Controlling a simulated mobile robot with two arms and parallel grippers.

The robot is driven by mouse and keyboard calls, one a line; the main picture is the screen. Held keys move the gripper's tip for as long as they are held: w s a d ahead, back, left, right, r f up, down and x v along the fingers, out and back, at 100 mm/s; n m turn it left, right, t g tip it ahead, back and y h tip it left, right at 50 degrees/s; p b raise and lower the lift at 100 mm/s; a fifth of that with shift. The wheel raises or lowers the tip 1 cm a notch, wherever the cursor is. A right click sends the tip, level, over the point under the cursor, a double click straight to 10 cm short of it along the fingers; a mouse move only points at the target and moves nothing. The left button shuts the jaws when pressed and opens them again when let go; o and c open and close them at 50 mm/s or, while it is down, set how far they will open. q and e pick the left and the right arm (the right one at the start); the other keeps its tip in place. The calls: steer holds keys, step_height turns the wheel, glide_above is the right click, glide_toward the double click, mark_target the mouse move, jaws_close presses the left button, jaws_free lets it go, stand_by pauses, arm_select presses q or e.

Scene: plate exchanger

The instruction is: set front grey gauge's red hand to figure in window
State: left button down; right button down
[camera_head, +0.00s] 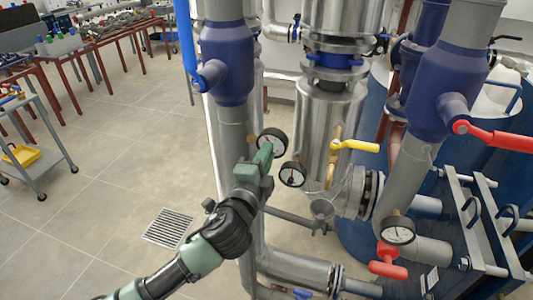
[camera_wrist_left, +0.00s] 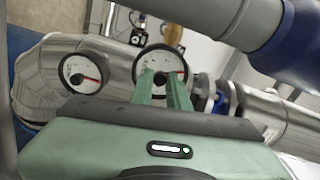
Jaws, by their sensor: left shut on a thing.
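Two round gauges with white dials and dark rims sit close together on the grey pipework. The upper one (camera_head: 271,141) is at my left gripper (camera_head: 266,158); it also shows in the left wrist view (camera_wrist_left: 160,63). The other gauge (camera_head: 292,174) is just right of and below the gripper, and at the left in the wrist view (camera_wrist_left: 83,73). Each shows a red hand pointing roughly right in the wrist view. My left gripper's green fingers (camera_wrist_left: 165,86) are closed at the upper gauge, covering its lower dial. What they grip is hidden. I cannot read a window figure.
A third gauge (camera_head: 398,230) is at the lower right by a red valve handle (camera_head: 388,262). A yellow lever (camera_head: 355,146) stands right of the gauges. A thick vertical pipe (camera_head: 236,140) is close by my gripper. The tiled floor at left is mostly clear.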

stand_by(0.3)
arm_select(q)
steer(key=c, duration=1.4)
jaws_free()
steer(key=shift+o, duration=0.2)
steer(key=shift+s, duration=0.1)
steer(key=b+v, duration=0.2)
steer(key=v, duration=0.5)
steer(key=shift+s, duration=0.3)
